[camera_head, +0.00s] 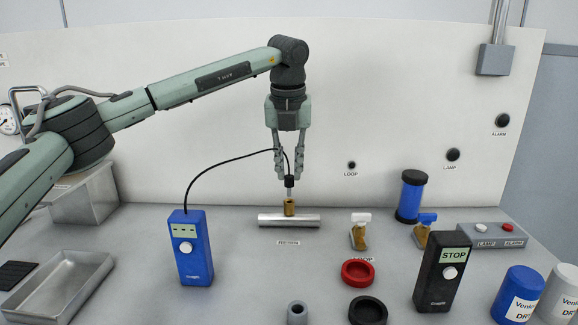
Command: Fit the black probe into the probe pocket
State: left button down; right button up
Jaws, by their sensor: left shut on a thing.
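My left gripper (288,175) points straight down and is shut on the black probe (290,182). A thin black cable runs from the probe to the blue meter (190,250) on the left. The probe is upright, and its thin metal stem points down at the brass probe pocket (289,208). The pocket stands upright on a short silver pipe (270,220). The stem's lower end meets the pocket's top in the picture; I cannot tell whether it is inside. My right gripper is not in view.
Two brass valves, one with a white handle (361,217) and one with a blue handle (427,219), stand right of the pipe. Nearby are a black STOP meter (443,275), a red ring (358,272), a black ring (368,310) and a blue cylinder (411,200). A metal tray (60,318) lies front left.

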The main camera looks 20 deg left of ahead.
aim_at(289, 178)
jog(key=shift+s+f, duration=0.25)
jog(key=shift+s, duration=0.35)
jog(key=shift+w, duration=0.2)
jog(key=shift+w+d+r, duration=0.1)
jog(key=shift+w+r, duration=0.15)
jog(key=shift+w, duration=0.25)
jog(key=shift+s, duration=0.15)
pick_arm(q)
jog(key=shift+f, duration=0.5)
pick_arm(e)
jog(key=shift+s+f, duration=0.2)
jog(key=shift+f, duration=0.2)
pick_arm(q)
jog(key=shift+f+b, duration=0.1)
jog(key=shift+b, duration=0.2)
jog(key=shift+s+b+x, duration=0.25)
jog(key=shift+b+x, duration=0.5)
jog(key=shift+x, duration=0.45)
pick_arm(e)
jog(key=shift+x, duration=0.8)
